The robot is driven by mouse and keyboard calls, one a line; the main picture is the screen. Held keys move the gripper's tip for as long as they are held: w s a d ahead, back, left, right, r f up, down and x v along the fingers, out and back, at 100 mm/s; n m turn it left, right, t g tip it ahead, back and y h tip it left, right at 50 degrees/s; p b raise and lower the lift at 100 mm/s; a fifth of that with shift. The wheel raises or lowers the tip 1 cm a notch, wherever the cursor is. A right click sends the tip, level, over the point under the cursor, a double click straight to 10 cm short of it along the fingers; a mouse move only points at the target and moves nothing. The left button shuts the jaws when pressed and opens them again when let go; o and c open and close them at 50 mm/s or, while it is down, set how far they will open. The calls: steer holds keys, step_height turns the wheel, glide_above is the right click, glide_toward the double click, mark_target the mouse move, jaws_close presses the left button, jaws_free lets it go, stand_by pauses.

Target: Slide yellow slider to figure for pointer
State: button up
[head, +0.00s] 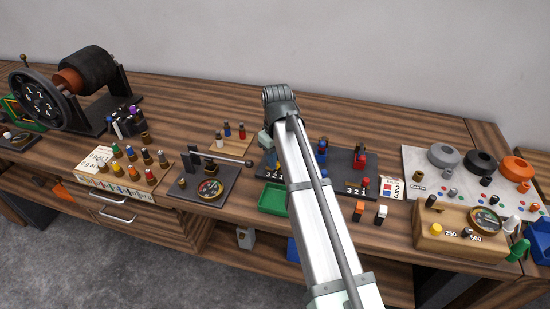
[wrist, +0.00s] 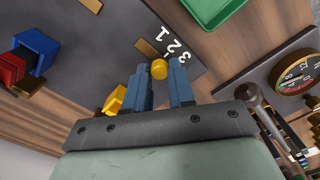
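The yellow slider's round knob (wrist: 159,69) sits between the fingertips of my gripper (wrist: 159,75) in the wrist view. The blue fingers are close together and the knob fills the narrow gap, so they look shut on it. The knob is by the white figures 3, 2, 1 (wrist: 172,43) and a brass strip (wrist: 147,48) on a dark board (wrist: 205,65). The pointer's exact place against the figures is unclear. In the head view the same figures show on the left dark board (head: 272,175); my arm hides the slider and most of my gripper (head: 268,140).
A green tray (head: 273,198) lies in front of the board. A round gauge (head: 209,189) on a dark plate with a lever stands to the left. A second figured board (head: 357,168) with red and blue parts is to the right. A yellow block (wrist: 115,100) is beside the left finger.

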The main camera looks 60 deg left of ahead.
steer(key=o, duration=0.4)
steer(key=shift+r, duration=0.1)
step_height(320, 180, up, 14)
steer(key=shift+f, duration=0.15)
stand_by(0.4)
steer(key=shift+w, duration=0.1)
stand_by(0.4)
